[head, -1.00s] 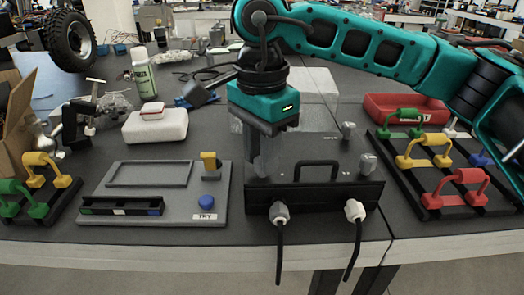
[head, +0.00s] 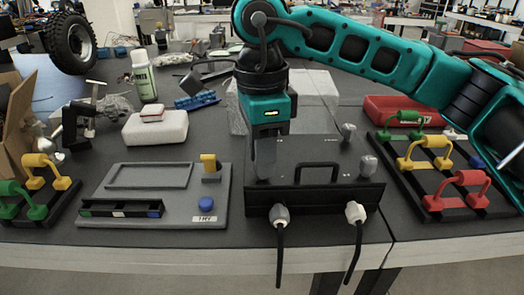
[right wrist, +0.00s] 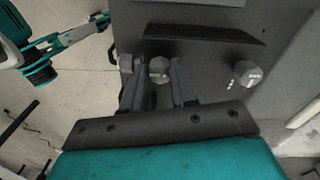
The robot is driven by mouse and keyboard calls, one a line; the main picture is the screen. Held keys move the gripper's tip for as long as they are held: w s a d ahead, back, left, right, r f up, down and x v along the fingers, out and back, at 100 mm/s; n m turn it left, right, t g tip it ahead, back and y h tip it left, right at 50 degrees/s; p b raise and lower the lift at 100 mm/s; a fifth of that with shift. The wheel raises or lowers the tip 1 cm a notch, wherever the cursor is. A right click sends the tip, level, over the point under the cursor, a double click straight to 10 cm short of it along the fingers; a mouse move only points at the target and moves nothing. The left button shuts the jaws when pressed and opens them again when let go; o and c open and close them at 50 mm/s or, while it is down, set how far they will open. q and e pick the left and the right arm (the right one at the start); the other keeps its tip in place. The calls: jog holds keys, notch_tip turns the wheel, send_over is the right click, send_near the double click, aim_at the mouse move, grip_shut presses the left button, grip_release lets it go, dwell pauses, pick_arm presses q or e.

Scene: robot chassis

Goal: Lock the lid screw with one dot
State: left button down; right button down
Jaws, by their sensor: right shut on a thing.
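The black chassis lid (head: 330,172) with its dark handle (head: 303,166) lies at the table front. I cannot make out dots on that screw. Another grey screw with white dots (right wrist: 246,72) stands apart to the right there. In the head view, screws stand at the front right (head: 368,163) and back right (head: 348,131). My left gripper is not in view.
Two cable plugs (head: 279,215) (head: 355,211) stick out of the chassis front. A grey tray (head: 130,217) with a blue button lies left. Racks of coloured handles stand at far left (head: 40,205) and right (head: 430,185). A red bin (head: 405,105) is behind.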

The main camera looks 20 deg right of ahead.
jog(key=c, duration=0.9)
grip_release()
pick_arm(q)
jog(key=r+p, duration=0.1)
jog(key=p, duration=0.1)
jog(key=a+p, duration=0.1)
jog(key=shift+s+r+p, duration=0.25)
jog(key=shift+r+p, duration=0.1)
pick_arm(e)
notch_tip(320, 180, up, 13)
jog(key=shift+f, duration=0.1)
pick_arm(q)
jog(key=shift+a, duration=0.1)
